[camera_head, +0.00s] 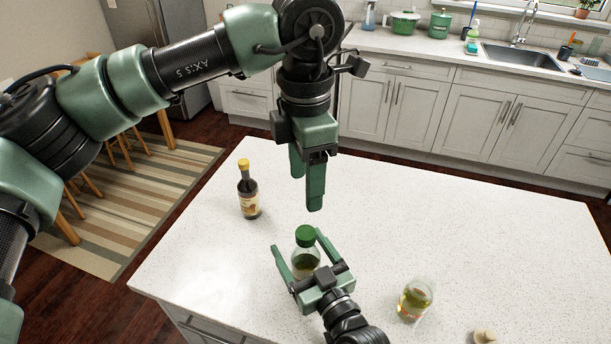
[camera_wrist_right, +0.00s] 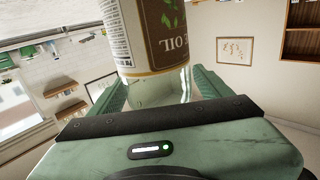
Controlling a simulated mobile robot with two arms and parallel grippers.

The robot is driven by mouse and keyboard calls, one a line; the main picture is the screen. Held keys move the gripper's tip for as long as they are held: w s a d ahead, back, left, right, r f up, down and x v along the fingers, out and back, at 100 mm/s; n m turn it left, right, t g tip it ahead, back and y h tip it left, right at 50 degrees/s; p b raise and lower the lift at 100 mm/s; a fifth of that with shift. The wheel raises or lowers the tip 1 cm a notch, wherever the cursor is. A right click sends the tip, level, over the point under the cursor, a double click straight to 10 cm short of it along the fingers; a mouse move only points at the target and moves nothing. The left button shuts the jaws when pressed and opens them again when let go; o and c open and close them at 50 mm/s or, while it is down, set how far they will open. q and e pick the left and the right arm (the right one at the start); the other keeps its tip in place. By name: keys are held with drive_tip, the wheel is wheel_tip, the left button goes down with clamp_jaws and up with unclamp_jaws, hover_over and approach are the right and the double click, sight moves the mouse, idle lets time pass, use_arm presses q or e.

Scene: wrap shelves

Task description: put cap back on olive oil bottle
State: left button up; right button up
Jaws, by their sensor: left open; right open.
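My right gripper (camera_head: 298,241) is open, with a finger on either side of the bottle. In the right wrist view, the bottle's brown-and-white label (camera_wrist_right: 165,35) stands between the spread fingers; contact is unclear. My left gripper (camera_head: 308,194) points down, open and empty, a little above the green cap in the picture.
A dark bottle with a yellow cap (camera_head: 249,198) stands to the left. A glass jar with yellowish contents (camera_head: 414,300) stands to the right, and a small beige item (camera_head: 484,337) is at the front edge of view. The island's right side (camera_head: 500,230) is clear.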

sight(313, 269)
drive_tip(key=b+v, duration=0.1)
drive_tip(key=v, duration=0.5)
drive_tip(key=shift+s+d+f+b, duration=0.15)
drive_tip(key=shift+s+d+b, duration=0.05)
drive_tip(key=shift+s+b, duration=0.15)
drive_tip(key=shift+s+d, duration=0.15)
drive_tip(key=shift+s, duration=0.1)
